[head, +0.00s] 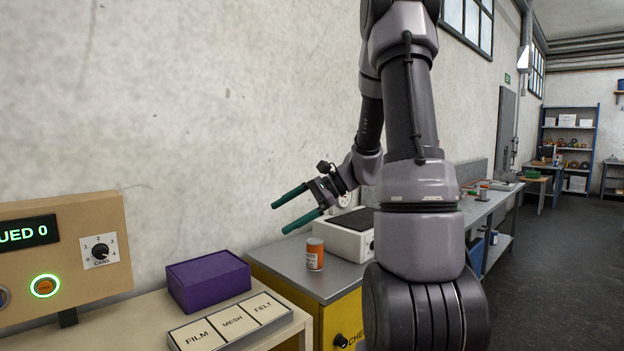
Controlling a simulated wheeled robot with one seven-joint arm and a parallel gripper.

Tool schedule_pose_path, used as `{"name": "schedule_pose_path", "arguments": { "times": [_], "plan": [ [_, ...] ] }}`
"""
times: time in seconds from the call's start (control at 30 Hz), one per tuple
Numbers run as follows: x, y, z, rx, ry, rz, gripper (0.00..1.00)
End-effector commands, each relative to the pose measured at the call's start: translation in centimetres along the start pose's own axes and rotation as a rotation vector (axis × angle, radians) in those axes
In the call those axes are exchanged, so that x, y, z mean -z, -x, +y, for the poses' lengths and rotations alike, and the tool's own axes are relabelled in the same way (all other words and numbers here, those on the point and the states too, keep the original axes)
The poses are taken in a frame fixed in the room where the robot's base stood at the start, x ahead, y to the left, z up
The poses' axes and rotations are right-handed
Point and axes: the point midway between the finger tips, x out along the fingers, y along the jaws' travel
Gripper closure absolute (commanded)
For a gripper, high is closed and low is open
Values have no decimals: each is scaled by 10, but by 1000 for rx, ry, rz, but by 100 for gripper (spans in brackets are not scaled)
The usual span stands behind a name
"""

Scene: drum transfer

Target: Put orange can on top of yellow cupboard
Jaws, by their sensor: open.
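The orange can (315,256) stands upright on the grey top of the yellow cupboard (340,319), near its left front part. The can has a white label with dark print. My gripper (279,218) has two green fingers, spread apart and empty. It is above and to the left of the can, pointing left, and does not touch it. My arm hides the right part of the cupboard.
A white device (342,238) with a dark top stands behind the can. To the left are a purple box (208,280), a FILM/MESH/FELT panel (231,324) and a tan control box (66,262). A long bench (490,205) runs along the wall behind my arm.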

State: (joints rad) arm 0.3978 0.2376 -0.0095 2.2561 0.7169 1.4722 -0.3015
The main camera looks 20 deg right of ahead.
Motion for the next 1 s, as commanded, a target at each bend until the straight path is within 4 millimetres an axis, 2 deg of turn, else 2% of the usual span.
{"name": "schedule_pose_path", "arguments": {
  "times": [0.03, 0.2, 0.5, 0.73, 1.0],
  "plan": [
    [-24, 1, 8, -54, 86, 45, 0],
    [-76, 12, 43, -218, 352, 220, 0],
    [-135, 55, 88, -361, 839, 570, 0],
    [-159, 85, 100, -362, 1087, 764, 0],
    [-164, 92, 102, -356, 1144, 812, 0]
  ]
}}
